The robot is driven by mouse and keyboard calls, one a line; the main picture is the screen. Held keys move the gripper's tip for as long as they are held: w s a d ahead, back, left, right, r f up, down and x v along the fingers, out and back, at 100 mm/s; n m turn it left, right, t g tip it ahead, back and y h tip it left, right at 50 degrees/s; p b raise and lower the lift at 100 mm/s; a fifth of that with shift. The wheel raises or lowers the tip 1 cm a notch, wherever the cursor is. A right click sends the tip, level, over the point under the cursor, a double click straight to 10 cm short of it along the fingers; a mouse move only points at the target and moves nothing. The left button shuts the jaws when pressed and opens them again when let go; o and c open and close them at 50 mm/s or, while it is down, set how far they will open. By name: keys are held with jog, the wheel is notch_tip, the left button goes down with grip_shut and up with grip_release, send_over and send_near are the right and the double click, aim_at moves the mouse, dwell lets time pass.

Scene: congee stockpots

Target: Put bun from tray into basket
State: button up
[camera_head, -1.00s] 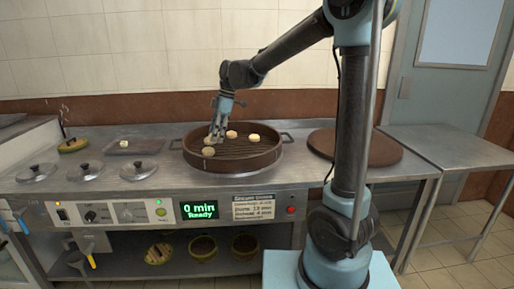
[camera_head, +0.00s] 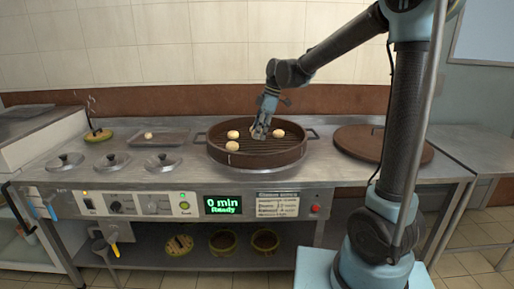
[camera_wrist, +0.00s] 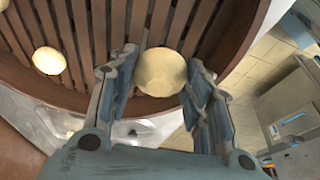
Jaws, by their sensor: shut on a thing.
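The basket (camera_head: 212,151) is a wide, round, brown steamer with a slatted floor, on the metal counter. My gripper (camera_head: 259,131) points down over its middle, with the fingertips low inside the rim. In the wrist view the fingers are shut around a pale round bun (camera_wrist: 160,72), with the slats and rim behind it. This bun is mostly hidden by the fingers in the head view. Loose buns lie in the basket at left rear (camera_head: 233,134), left front (camera_head: 232,146) and right (camera_head: 278,133). The tray (camera_head: 172,138) at the left holds one bun (camera_head: 148,135).
Several metal lids (camera_head: 111,161) lie along the counter's front left. A large brown round lid (camera_head: 358,143) lies right of the basket. The counter between tray and basket is clear.

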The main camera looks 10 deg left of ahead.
jog(key=shift+f, duration=4.1)
jog(key=shift+f, duration=0.1)
jog(key=o, duration=1)
jog(key=v, duration=1.2)
